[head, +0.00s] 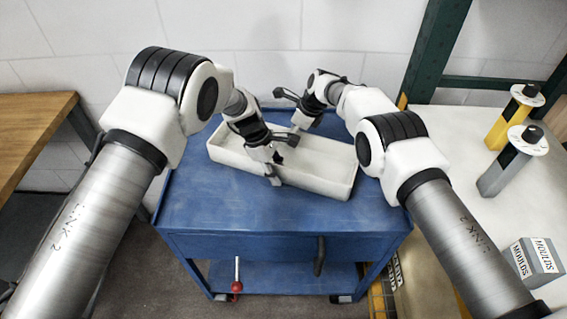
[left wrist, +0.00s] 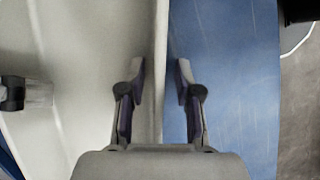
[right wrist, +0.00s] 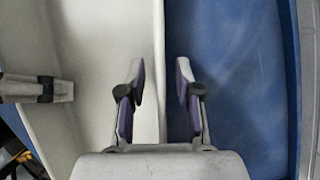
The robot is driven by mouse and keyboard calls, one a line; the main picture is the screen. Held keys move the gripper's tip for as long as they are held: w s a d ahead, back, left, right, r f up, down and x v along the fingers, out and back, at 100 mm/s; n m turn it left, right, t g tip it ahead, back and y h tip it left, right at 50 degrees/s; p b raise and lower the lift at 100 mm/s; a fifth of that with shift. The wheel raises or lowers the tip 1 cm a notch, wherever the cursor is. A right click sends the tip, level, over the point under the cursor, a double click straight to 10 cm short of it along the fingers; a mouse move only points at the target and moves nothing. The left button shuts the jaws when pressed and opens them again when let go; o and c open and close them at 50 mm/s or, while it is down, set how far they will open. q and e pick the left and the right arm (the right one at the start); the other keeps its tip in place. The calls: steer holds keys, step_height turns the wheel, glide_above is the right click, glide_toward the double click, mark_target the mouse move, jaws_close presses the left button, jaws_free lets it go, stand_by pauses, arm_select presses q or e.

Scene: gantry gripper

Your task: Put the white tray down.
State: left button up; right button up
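The white tray (head: 318,180) is a long, shallow, empty box. It appears to rest flat on the blue cart's top (head: 215,205). My left gripper (head: 273,177) is at the tray's near long wall. In the left wrist view its two fingers (left wrist: 161,80) stand apart on either side of the tray wall (left wrist: 161,40), with gaps showing.
A pale bench (head: 440,150) on the right holds a yellow post (head: 508,120), a grey post (head: 505,165) and a grey block marked MOULDS (head: 535,262). A wooden table (head: 30,125) stands at the left. The cart top is bare in front of the tray.

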arm_select(q)
steer(key=v, duration=1.1)
steer(key=shift+a+r, duration=0.15)
steer(key=shift+r, duration=0.3)
arm_select(e)
steer(key=shift+d+r, duration=0.1)
steer(key=v, duration=1.1)
steer(key=shift+r, duration=0.4)
